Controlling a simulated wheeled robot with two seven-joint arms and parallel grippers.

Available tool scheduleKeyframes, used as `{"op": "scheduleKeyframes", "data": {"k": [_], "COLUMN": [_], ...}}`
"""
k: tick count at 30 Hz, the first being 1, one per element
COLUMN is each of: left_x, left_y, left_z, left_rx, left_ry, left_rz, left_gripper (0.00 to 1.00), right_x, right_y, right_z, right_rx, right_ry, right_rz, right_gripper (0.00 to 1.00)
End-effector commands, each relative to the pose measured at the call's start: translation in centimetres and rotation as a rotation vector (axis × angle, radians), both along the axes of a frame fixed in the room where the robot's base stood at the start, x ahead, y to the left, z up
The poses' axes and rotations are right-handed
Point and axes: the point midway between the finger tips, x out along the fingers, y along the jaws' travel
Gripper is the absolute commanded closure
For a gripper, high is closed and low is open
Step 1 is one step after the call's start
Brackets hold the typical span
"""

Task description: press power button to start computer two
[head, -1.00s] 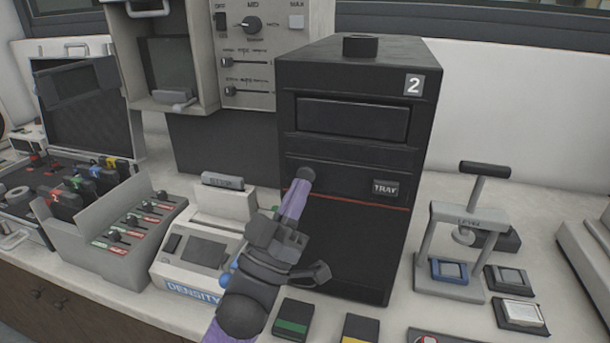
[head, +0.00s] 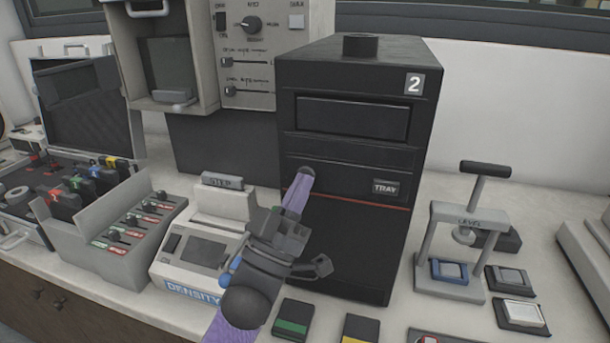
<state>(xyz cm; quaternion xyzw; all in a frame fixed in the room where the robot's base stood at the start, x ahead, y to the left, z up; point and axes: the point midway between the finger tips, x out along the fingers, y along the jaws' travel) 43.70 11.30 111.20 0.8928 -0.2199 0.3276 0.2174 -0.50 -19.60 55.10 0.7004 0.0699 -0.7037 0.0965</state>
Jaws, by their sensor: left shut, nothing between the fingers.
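Computer two (head: 355,240) is a tall black case with a white "2" label, standing upright on the counter in the middle of the head view. It has a "TRAY" button (head: 385,188) on its front right. My left gripper (head: 304,175) reaches up from below, shut and empty. Its purple finger and dark rounded tip are at the left of the front face, just above the red line. The tip appears to touch or nearly touch the case, and hides what is behind it. No separate power button can be made out. My right gripper is not in view.
A density meter (head: 200,252) stands left of the computer, with a grey rack (head: 130,222) of switches beyond it. A grey level press (head: 447,264) stands to the right. Small blocks lie along the front, including a green-striped one (head: 292,318). A control panel (head: 262,50) hangs behind.

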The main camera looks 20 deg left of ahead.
Motion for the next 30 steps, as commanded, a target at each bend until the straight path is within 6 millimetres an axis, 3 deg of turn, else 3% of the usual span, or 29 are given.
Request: {"op": "scheduleKeyframes", "data": {"k": [14,30], "left_x": [0.2,-1.4], "left_y": [0.0,0.0], "left_z": [0.0,0.0], "left_rx": [0.000,0.000], "left_ry": [0.000,0.000], "left_rz": [0.000,0.000], "left_gripper": [1.00,1.00], "right_x": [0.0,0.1], "right_y": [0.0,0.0], "right_z": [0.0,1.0], "right_rx": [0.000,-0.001], "right_ry": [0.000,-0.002], "right_rz": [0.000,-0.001], "right_gripper": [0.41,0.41]}}
